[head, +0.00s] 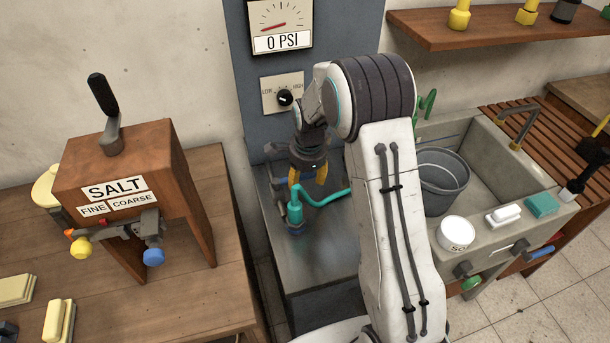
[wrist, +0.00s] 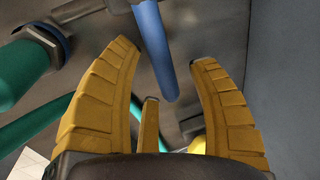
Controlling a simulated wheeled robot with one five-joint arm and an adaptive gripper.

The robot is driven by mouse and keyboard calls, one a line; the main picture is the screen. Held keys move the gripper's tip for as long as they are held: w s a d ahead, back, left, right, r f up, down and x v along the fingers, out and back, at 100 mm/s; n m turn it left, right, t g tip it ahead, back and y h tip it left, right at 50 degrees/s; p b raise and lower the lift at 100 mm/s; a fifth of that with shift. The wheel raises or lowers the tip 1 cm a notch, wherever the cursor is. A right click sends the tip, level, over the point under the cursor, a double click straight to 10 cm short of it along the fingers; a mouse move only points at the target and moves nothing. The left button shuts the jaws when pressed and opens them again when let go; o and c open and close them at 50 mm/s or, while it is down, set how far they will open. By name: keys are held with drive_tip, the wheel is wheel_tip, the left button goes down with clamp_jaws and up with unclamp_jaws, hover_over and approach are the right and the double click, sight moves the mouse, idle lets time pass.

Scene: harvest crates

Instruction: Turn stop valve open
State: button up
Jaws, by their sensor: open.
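A straight blue handle (wrist: 153,48), likely the stop valve's lever, runs down from the top of the wrist view. Its free end lies in the picture between the yellow fingers of my gripper (wrist: 165,75). The fingers are spread, and neither outer finger visibly touches the handle. I cannot tell how deep it sits between them. In the head view my gripper (head: 307,178) hangs just above a teal pipe fitting (head: 295,212) on the grey metal bench. The handle's pivot is out of the wrist view, and my arm hides part of the area in the head view.
A pressure gauge (head: 281,24) reads 0 PSI, above a LOW/HIGH knob (head: 284,97). A teal pipe (wrist: 25,70) runs beside the left finger. A salt dispenser (head: 120,180) stands left; a sink (head: 490,170) with a bucket (head: 440,178) is right.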

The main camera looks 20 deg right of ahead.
drive_tip(key=shift+o, duration=0.3)
clamp_jaws()
idle(0.3)
